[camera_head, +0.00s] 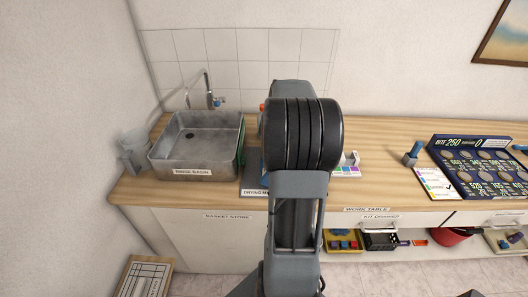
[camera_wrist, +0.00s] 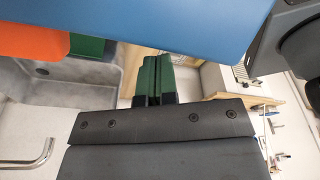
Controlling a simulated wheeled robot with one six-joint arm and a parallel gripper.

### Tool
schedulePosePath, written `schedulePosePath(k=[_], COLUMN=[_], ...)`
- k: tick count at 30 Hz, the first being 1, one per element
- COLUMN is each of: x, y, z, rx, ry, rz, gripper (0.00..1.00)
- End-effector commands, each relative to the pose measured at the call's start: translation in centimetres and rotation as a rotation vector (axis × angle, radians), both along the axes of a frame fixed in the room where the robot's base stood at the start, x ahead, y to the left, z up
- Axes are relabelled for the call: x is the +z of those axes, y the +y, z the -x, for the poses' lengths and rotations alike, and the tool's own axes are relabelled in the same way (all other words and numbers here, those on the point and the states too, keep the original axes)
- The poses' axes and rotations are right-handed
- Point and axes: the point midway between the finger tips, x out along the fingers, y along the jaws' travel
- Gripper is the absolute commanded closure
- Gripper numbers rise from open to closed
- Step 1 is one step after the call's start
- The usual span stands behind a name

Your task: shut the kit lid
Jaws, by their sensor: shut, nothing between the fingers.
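A large blue panel (camera_wrist: 170,22) fills the top of the wrist view, very close to the camera. It may be the kit lid, but I cannot tell for sure. An orange part (camera_wrist: 28,40) lies beside it at the left. My gripper (camera_wrist: 154,78) is shut and empty, its green-tipped fingers together just below the blue panel's edge in the picture; I cannot tell whether they touch it. In the head view my arm hides the gripper and most of what lies behind it. Only a bit of orange (camera_head: 262,107) and a sliver of blue (camera_head: 263,160) show beside the arm.
A metal rinse basin (camera_head: 194,145) with a tap (camera_head: 209,92) stands left on the wooden work table (camera_head: 385,135). A clear jug (camera_head: 133,150) is beside it. A colour-block holder (camera_head: 347,164), a blue-topped item (camera_head: 412,153) and a dark blue board (camera_head: 480,165) are right. Bins sit below.

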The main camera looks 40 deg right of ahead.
Motion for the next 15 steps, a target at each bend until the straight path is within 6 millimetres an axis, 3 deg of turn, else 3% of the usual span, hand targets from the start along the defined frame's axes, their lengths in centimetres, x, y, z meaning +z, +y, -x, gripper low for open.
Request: schedulePosePath(k=[15], x=[0.6], y=[-1.2], z=[1.0], rx=[-0.005], ry=[-0.003], rz=[0.001], gripper=[1.0])
